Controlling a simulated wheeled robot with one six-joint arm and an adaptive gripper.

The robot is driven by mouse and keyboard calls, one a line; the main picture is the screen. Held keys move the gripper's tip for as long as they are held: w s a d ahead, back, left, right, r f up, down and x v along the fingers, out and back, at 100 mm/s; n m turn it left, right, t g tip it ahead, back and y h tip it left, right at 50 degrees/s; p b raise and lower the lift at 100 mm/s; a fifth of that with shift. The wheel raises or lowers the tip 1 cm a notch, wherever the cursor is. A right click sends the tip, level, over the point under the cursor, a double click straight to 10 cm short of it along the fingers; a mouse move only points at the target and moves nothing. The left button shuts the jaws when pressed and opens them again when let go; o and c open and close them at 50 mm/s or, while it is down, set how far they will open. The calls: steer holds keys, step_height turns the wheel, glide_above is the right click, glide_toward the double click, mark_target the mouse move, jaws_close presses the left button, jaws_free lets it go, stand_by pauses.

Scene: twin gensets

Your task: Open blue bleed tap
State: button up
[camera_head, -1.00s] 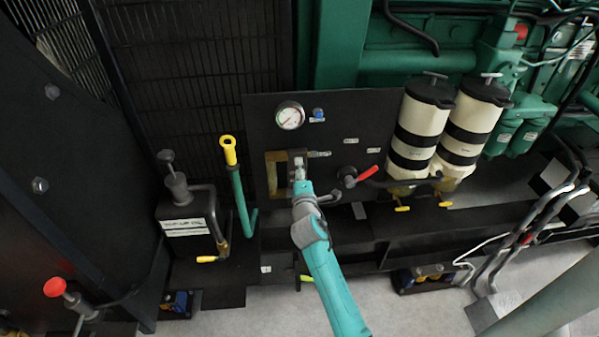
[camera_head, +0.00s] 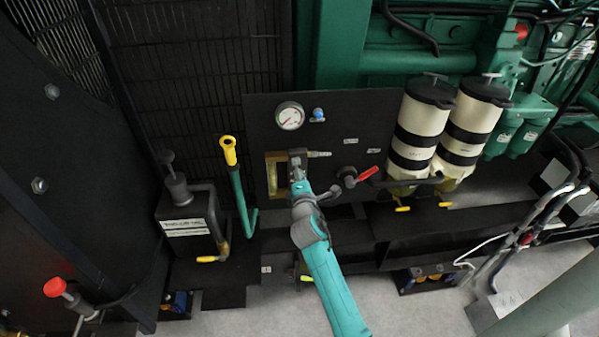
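The small blue bleed tap (camera_head: 318,114) sits on the black panel (camera_head: 345,130), just right of the round white gauge. My teal arm reaches up from the bottom to the panel. My gripper (camera_head: 297,158) is at the panel's lower left, below the gauge and below and left of the blue tap, apart from it. Its fingers are small and dark against the panel, so I cannot tell whether they are open or shut.
A red-handled valve (camera_head: 367,174) is right of my gripper. Two cream-and-black filters (camera_head: 421,130) stand further right. A yellow-topped green lever (camera_head: 238,180) and a dark pump unit (camera_head: 187,215) are at the left.

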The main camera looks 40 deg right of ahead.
steer(key=shift+o, duration=0.6)
steer(key=shift+s, duration=0.1)
steer(key=v, duration=1.2)
